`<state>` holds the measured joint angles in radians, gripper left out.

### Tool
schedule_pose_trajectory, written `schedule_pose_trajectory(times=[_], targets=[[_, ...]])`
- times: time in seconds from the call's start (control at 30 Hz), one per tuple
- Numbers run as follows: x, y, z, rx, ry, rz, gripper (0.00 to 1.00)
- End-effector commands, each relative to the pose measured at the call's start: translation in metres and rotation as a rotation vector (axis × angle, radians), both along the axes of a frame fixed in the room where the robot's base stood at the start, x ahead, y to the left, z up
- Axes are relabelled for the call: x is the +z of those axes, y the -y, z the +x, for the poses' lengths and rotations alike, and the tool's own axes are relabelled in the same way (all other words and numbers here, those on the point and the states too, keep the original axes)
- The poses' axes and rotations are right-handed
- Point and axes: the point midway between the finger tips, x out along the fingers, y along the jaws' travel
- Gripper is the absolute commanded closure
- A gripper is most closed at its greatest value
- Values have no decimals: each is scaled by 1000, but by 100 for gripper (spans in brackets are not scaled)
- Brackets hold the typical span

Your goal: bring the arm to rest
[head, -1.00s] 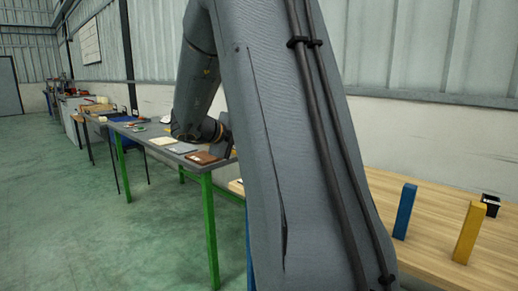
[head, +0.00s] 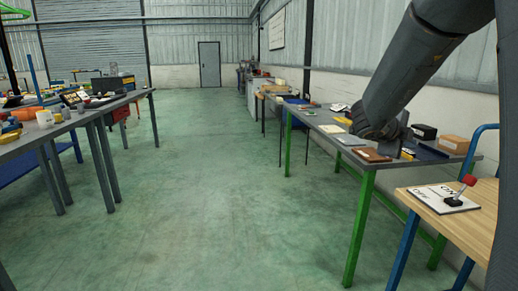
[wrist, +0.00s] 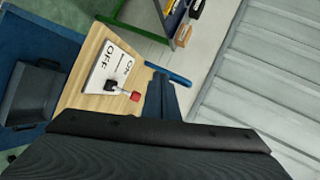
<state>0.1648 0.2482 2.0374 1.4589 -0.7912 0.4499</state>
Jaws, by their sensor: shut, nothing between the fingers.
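My arm comes in from the upper right of the head view, and its wrist end hangs over the green-legged table. My gripper (wrist: 162,98) shows in the wrist view as two dark fingers side by side, shut and empty. Beyond the fingers is a switch board marked ON and OFF (wrist: 108,66) with a red-knobbed lever (wrist: 134,95). The board (head: 436,198) also lies on the wooden table at the right of the head view. The gripper appears apart from it.
The green-legged grey table (head: 365,167) holds a brown book (head: 371,155), a cardboard box (head: 453,144) and a black box (head: 424,131). The wooden table (head: 470,222) stands at right. A cluttered workbench (head: 75,122) stands at left. The green floor between is clear.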

Motion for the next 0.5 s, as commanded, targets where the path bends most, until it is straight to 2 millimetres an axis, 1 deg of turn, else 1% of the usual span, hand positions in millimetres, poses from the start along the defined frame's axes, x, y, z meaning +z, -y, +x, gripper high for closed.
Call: schedule_pose_trajectory(times=[0.03,0.07,0.1,0.17,0.2,0.23,0.27,0.3,0.37,0.4,0.47,0.5], targets=[[5,-27,8,159,-58,-22,100],[4,-45,14,259,-98,-35,100],[0,-69,18,392,-155,-55,100],[-10,-108,17,588,-249,-83,100],[-18,-135,11,717,-316,-101,100],[-24,-153,5,809,-366,-115,100],[-31,-171,-4,897,-416,-127,100],[-41,-193,-18,1013,-485,-144,100],[-56,-222,-43,1175,-590,-165,100],[-65,-239,-63,1276,-660,-178,100],[-79,-260,-97,1424,-767,-196,100],[-87,-271,-121,1518,-840,-207,100]])
